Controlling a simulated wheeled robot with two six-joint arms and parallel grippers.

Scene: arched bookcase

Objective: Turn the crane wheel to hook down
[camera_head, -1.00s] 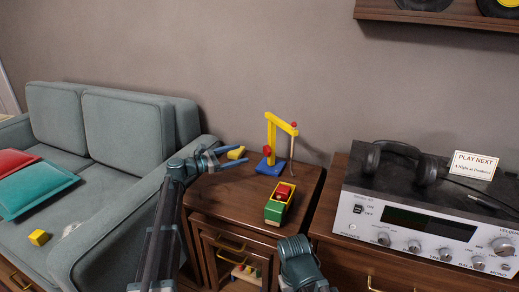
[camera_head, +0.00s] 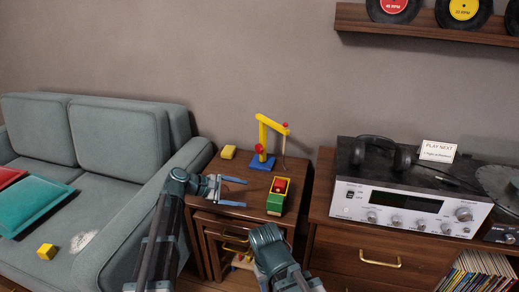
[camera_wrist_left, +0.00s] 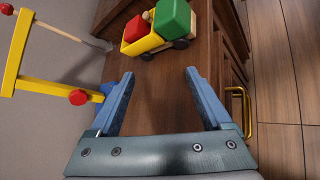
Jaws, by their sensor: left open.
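The toy crane (camera_head: 266,141) stands on the small wooden side table, with a yellow post and arm on a blue base. Its red wheel (camera_head: 260,149) is on the lower post, and a cord hangs from the arm's end. In the left wrist view the crane (camera_wrist_left: 12,75) is at the left, with the red wheel (camera_wrist_left: 78,97) near the left finger. My left gripper (camera_head: 239,192) is open and empty, over the table's front left, in front of and below the wheel in the picture. My right arm shows at the bottom; its fingertips are not visible.
A green and yellow toy truck (camera_head: 277,197) with a red block stands right of my left gripper. The sofa (camera_head: 100,150) is left, the stereo (camera_head: 405,200) right.

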